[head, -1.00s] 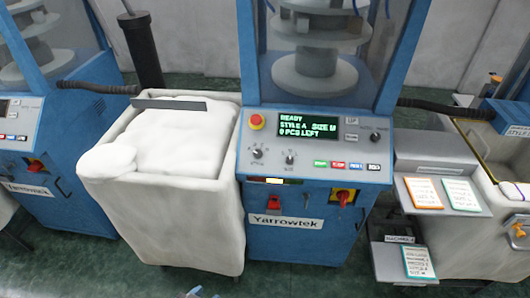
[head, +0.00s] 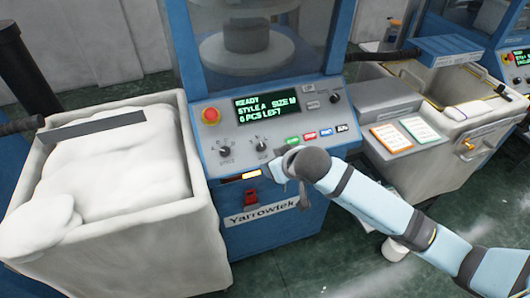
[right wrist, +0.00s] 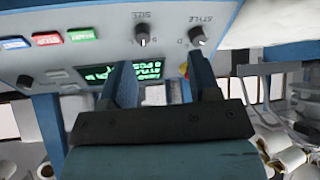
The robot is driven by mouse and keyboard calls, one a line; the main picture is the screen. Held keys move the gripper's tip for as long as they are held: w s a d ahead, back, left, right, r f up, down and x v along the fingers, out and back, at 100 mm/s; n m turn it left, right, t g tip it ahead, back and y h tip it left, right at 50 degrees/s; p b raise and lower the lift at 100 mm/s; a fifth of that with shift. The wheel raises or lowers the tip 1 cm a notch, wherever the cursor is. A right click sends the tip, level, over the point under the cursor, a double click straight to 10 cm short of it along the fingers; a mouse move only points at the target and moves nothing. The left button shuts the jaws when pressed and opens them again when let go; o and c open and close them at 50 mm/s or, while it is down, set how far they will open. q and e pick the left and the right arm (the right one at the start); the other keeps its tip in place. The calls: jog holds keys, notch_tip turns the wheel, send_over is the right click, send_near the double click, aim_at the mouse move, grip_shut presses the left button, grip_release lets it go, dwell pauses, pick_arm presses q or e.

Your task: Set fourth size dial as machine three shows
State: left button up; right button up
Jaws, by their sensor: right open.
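The blue Yarrowtek machine's grey panel (head: 300,122) is in the middle of the head view. Its screen (head: 267,104) reads READY, STYLE A, SIZE M and a pieces-left line. The size dial (head: 262,146) is right of the style dial (head: 225,151); its pointer is too small to read. The right wrist view shows the panel upside down, with the size dial (right wrist: 142,40) and style dial (right wrist: 198,40) beyond the fingers. My right gripper (right wrist: 165,72) is open and empty, apart from the dials, in front of the panel. My left gripper is out of view. I cannot tell this machine's number.
A red stop knob (head: 210,115) and several coloured buttons share the panel. A white bin (head: 130,235) with pale fabric stands left. Cards (head: 391,136) lie on a grey shelf to the right. Another machine's screen (head: 521,57) is at the far right edge.

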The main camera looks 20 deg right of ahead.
aim_at(263, 147)
jog(key=w+d+r+h, duration=0.1)
jog(key=w+r, duration=0.2)
jog(key=w, duration=0.1)
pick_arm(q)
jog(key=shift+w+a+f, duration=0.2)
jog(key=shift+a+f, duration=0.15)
pick_arm(e)
jog(key=shift+m, duration=0.3)
jog(key=x, duration=1.2)
jog(key=shift+d+f, duration=0.25)
jog(key=shift+f, duration=0.1)
jog(key=shift+c, duration=0.4)
